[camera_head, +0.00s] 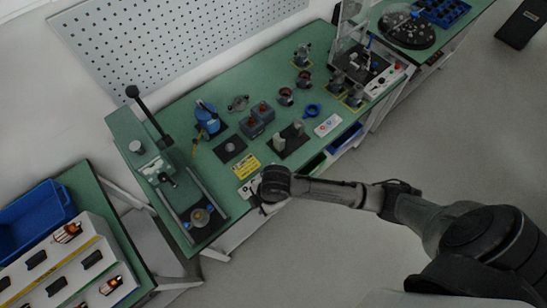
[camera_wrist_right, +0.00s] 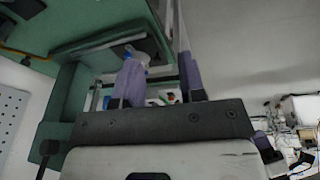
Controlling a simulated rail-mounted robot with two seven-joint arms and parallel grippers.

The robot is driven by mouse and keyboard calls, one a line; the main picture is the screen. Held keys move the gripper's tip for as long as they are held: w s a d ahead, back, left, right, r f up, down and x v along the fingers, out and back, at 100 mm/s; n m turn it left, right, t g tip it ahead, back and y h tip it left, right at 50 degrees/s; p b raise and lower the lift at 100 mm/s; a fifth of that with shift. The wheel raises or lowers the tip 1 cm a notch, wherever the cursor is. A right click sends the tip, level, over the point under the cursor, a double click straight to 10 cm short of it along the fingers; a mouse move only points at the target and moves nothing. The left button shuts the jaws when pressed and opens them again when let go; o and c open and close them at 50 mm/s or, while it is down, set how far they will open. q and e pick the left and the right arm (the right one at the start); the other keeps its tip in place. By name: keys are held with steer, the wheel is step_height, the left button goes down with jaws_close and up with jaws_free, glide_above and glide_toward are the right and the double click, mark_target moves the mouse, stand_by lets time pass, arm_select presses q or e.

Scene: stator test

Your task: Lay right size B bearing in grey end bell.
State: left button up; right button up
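In the head view my right arm reaches in from the right, and its gripper (camera_head: 260,199) is over the front edge of the green bench. In the right wrist view the two purple-grey fingers of my right gripper (camera_wrist_right: 160,83) stand apart with a gap between them; no held part is clear. A grey part with a brassy middle (camera_head: 200,216) sits on a dark plate under the lever press; I cannot tell if it is the end bell. Another grey flanged part (camera_head: 238,103) lies at the back of the bench. No size B bearing can be made out. My left gripper is not in view.
The lever press (camera_head: 157,170) with a black handle stands at the bench's left end. A black mat (camera_head: 291,140) with grey posts, grey-blue blocks (camera_head: 257,119), a blue ring (camera_head: 312,110) and a yellow label (camera_head: 246,166) are nearby. A blue bin (camera_head: 35,222) stands at lower left.

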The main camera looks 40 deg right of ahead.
steer(key=w+d+f+n+g+h+b, duration=0.1)
steer(key=w+d+f+n+b, duration=0.2)
steer(key=w+d, duration=0.4)
steer(key=w+d+f+n+g+h+b, duration=0.1)
steer(key=w+d+f+n+h+b, duration=0.2)
steer(key=w+d, duration=0.45)
steer(key=shift+m+y, duration=0.6)
steer(key=f+b, duration=0.1)
steer(key=b, duration=0.1)
steer(key=s+d+f+b, duration=0.1)
steer(key=f+b, duration=0.2)
steer(key=b, duration=0.2)
steer(key=shift+s+d+f, duration=0.2)
steer(key=shift+s+d, duration=0.15)
steer(key=shift+s, duration=0.05)
steer(key=shift+f+b, duration=0.45)
steer(key=shift+b, duration=0.3)
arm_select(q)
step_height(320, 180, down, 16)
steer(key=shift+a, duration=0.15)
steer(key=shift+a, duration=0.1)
